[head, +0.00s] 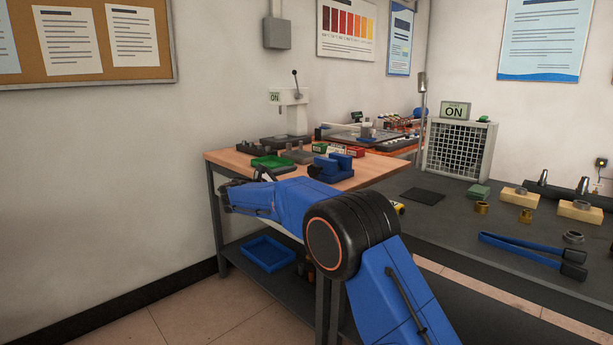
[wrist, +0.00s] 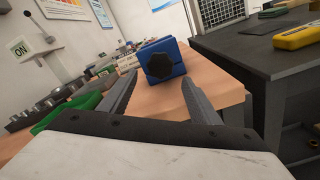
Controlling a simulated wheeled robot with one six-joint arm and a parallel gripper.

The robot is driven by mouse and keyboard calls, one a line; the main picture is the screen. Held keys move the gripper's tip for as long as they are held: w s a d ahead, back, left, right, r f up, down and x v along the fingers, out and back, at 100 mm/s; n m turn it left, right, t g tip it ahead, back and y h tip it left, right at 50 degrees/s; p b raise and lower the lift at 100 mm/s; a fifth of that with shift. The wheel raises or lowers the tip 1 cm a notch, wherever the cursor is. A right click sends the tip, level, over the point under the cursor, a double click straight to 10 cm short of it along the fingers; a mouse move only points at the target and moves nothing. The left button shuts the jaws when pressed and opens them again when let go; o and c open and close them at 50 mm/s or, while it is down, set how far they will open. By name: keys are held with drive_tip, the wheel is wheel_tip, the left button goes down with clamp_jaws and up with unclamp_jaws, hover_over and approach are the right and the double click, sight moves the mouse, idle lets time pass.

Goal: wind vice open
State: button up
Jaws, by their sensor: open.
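The blue vice (head: 333,167) stands on the wooden bench near its right end, beyond my blue arm in the head view. In the wrist view the vice (wrist: 162,62) shows end-on, with a dark faceted knob (wrist: 159,66) facing me. My gripper (wrist: 158,84) is open, its two grey fingers apart and empty. The knob lies ahead of the fingertips, roughly centred between them in the picture, and appears clear of both fingers. In the head view the fingers are mostly hidden by my arm. The vice's jaw gap is hard to make out.
A green tray (wrist: 82,108) and small metal parts lie left of the vice on the wooden bench (wrist: 215,85). A white press (head: 292,115) stands behind. The dark table (head: 420,215) to the right holds blue tongs (head: 530,250). A blue bin (head: 268,253) sits below.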

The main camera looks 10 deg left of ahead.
drive_tip(key=v, duration=0.9)
drive_tip(key=shift+s+a, duration=0.1)
drive_tip(key=shift+a, duration=0.05)
